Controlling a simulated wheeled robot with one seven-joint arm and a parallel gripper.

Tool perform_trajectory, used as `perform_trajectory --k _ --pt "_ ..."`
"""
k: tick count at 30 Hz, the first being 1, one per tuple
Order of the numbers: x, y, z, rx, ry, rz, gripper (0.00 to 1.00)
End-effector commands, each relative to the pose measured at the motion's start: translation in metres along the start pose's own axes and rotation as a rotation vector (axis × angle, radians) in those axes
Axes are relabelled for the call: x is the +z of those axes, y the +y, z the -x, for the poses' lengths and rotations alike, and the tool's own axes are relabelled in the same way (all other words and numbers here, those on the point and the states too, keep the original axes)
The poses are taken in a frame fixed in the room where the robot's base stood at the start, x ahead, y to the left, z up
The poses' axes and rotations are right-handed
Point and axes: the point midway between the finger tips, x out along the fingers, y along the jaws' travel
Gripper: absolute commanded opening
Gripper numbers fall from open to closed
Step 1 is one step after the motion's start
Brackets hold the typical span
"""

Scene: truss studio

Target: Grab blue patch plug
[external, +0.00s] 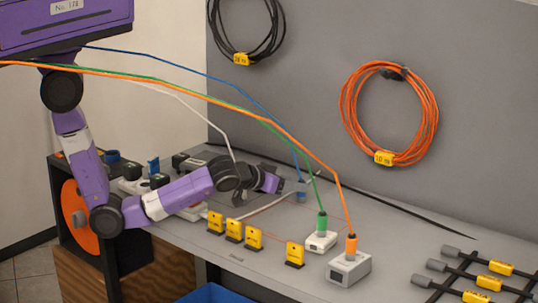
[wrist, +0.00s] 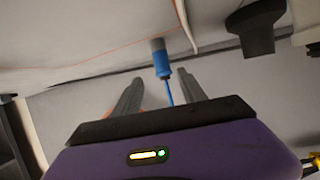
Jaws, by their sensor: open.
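The blue patch plug (external: 302,188) stands near the back wall panel, with a blue cable (external: 262,107) rising from it to the upper left. In the wrist view the plug (wrist: 161,64) has a grey end, and its cable runs back between my fingers. My gripper (external: 286,187) is beside the plug on its left in the external view. In the wrist view my gripper (wrist: 160,76) is open, one finger on each side of the plug's line. The plug lies mostly just beyond the fingertips. I cannot tell whether a finger touches it.
A green plug (external: 322,224) and an orange plug (external: 351,245) stand in boxes at the front right, their cables crossing above my arm. Several yellow tags (external: 254,239) stand along the front. An orange cable coil (external: 431,128) hangs on the panel. A black rack (external: 462,270) lies right.

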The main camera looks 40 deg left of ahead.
Motion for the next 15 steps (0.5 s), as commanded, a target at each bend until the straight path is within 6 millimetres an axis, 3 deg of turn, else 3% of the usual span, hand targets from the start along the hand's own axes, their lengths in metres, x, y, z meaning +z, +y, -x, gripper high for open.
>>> perform_trajectory --k 15 --pt "0.005 -0.007 -0.046 -0.025 -0.012 0.011 0.49"
